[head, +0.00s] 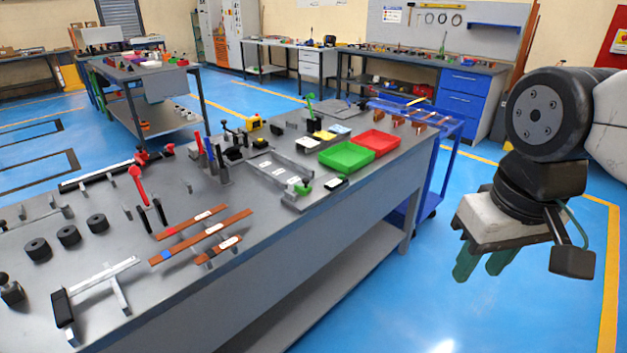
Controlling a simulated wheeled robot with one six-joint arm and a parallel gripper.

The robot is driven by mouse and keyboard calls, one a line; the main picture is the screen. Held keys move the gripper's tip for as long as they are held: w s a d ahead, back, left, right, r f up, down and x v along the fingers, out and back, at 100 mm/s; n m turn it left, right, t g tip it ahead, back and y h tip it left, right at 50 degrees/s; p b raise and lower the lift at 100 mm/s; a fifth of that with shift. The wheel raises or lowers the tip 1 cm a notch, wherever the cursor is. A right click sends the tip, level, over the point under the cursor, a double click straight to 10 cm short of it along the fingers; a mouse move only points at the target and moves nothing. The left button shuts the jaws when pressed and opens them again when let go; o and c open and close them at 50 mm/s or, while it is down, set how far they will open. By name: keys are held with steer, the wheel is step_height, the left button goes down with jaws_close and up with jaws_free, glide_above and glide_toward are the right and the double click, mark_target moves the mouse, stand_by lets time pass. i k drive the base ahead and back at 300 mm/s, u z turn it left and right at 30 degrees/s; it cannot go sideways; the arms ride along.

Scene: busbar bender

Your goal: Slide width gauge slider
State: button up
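My gripper (484,264) hangs at the right over the blue floor, clear of the bench. Its two green fingers point down with a gap between them and nothing in it. On the grey workbench (110,215), a flat grey gauge-like frame (272,168) with pale labels lies near the middle. A small block with a green knob (303,187) sits at its near right end. A bar with a black end piece and crosspieces (100,283) lies at the front left. I cannot tell for sure which of these carries the width gauge slider.
Copper bars (205,236) and black round weights (68,235) lie on the near part of the bench. A red-handled lever (138,184) stands up behind them. Green (346,156) and red (376,142) trays are at the right. A blue cart (440,150) stands beyond the bench end.

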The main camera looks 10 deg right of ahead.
mark_target(303, 190)
steer(key=z, duration=0.35)
steer(key=i, duration=1.2)
steer(key=u, duration=0.4)
